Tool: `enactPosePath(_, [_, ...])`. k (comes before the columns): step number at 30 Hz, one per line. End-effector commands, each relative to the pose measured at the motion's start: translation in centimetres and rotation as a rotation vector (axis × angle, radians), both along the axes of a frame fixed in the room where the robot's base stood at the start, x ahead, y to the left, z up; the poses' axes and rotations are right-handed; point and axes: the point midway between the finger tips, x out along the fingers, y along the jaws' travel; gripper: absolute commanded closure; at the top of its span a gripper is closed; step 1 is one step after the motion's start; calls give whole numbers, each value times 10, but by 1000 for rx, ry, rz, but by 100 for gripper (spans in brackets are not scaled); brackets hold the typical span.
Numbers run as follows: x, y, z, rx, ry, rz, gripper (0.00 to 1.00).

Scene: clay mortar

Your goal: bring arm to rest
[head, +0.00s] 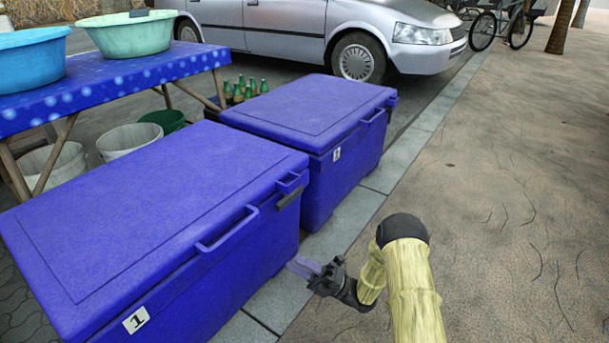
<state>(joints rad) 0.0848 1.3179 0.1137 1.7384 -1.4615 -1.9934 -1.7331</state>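My arm reaches up from the bottom of the head view over the pavement, bent at a black joint. My gripper (308,268) is at its end, low beside the right side of the blue cooler marked 1 (160,200). A thin purplish-grey shape shows at the gripper's tip; I cannot tell whether it is a held thing or part of the gripper. The finger opening is too small to make out.
A second blue cooler (310,105) stands behind the first. A blue-covered table (100,90) with a blue basin (30,62) and a green basin (128,36) is at left. Green bottles (240,90) and a silver car (270,25) are behind. Pavement at right (510,200) is clear.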

Motion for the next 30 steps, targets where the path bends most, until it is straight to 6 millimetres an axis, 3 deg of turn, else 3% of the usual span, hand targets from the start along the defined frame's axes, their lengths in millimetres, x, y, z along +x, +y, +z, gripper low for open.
enactPosePath(5, [10, 6, 18, -62, 43, -18, 61])
enactPosePath(10, [40, 14, 57, -232, 208, -103, 61])
enactPosePath(14, [65, 9, 88, -357, 406, -215, 61])
enactPosePath(18, [83, -8, 120, -439, 642, -360, 61])
enactPosePath(22, [90, -34, 150, -463, 880, -513, 61])
enactPosePath(26, [84, -65, 180, -434, 1130, -673, 61])
enactPosePath(30, [62, -101, 213, -343, 1404, -847, 61])
